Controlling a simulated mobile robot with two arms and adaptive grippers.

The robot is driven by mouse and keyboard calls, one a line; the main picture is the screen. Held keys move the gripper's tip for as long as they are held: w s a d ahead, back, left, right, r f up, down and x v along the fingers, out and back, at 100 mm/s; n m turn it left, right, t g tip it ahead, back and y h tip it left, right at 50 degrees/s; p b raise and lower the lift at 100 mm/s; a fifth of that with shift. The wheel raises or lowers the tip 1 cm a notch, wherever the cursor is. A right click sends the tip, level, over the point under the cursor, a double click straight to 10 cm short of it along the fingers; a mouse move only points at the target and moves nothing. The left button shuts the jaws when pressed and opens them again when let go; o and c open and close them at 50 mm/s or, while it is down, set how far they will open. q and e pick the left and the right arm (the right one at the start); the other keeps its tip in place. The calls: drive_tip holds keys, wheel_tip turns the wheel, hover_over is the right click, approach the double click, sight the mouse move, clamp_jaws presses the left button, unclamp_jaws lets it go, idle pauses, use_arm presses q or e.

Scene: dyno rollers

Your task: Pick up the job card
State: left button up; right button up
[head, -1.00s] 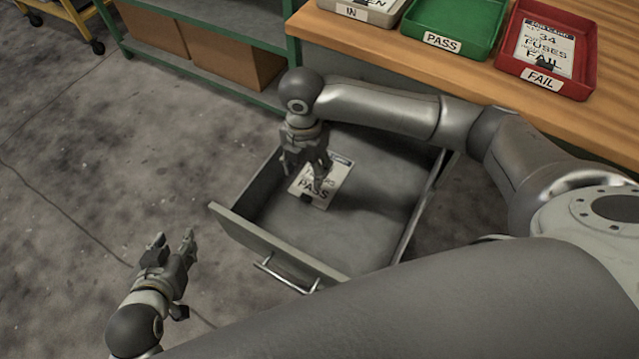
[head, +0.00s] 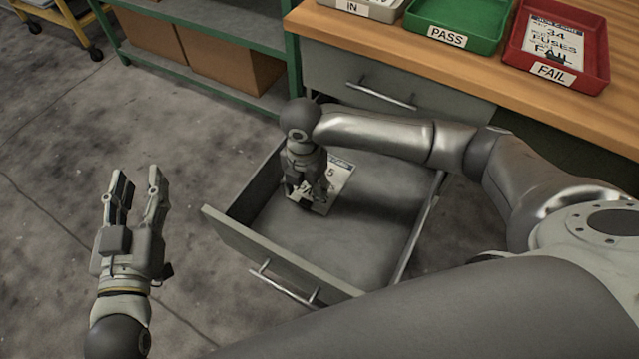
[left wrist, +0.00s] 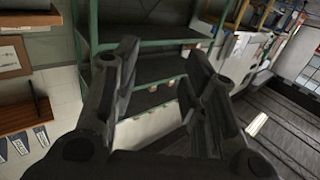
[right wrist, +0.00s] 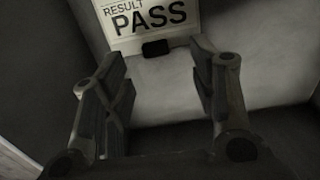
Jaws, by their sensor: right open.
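The job card (head: 338,182) lies in the open drawer, near its back left, partly hidden behind my right gripper in the head view. In the right wrist view the white card (right wrist: 150,22) reads RESULT PASS and has a small black clip or block (right wrist: 156,48) at its lower edge. My right gripper (head: 310,198) points down into the drawer (head: 330,243), open and empty, with the card's lower edge just ahead of its fingertips. My left gripper (head: 136,185) is open and empty over the floor left of the drawer.
The drawer's front panel (head: 275,250) and side walls surround my right gripper. The wooden bench (head: 440,75) above holds an IN tray (head: 365,10), a green PASS tray (head: 452,38) and a red FAIL tray (head: 595,75) with another card. Shelves with boxes stand behind. The floor at left is clear.

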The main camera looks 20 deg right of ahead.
sight(305, 203)
drive_tip(key=f, duration=0.1)
drive_tip(key=f+b, duration=0.1)
drive_tip(key=shift+a+f+b, duration=0.3)
drive_tip(key=shift+f, duration=0.05)
wheel_tip(305, 203, down, 2)
drive_tip(key=shift+f+b, duration=0.25)
drive_tip(key=shift+b, duration=0.4)
drive_tip(key=shift+f, duration=0.1)
use_arm(q)
drive_tip(key=s+r+t+h, duration=0.2)
drive_tip(key=s+r+t, duration=0.2)
drive_tip(key=r+t, duration=0.3)
wheel_tip(305, 203, up, 5)
drive_tip(key=shift+d+r+t+h, duration=0.1)
drive_tip(key=shift+d+t+h, duration=0.2)
drive_tip(key=shift+t+h, duration=0.1)
use_arm(e)
drive_tip(key=shift+c, duration=0.3)
drive_tip(key=c, duration=1.1)
use_arm(q)
drive_tip(key=shift+w, duration=0.1)
use_arm(e)
drive_tip(key=shift+o, duration=0.2)
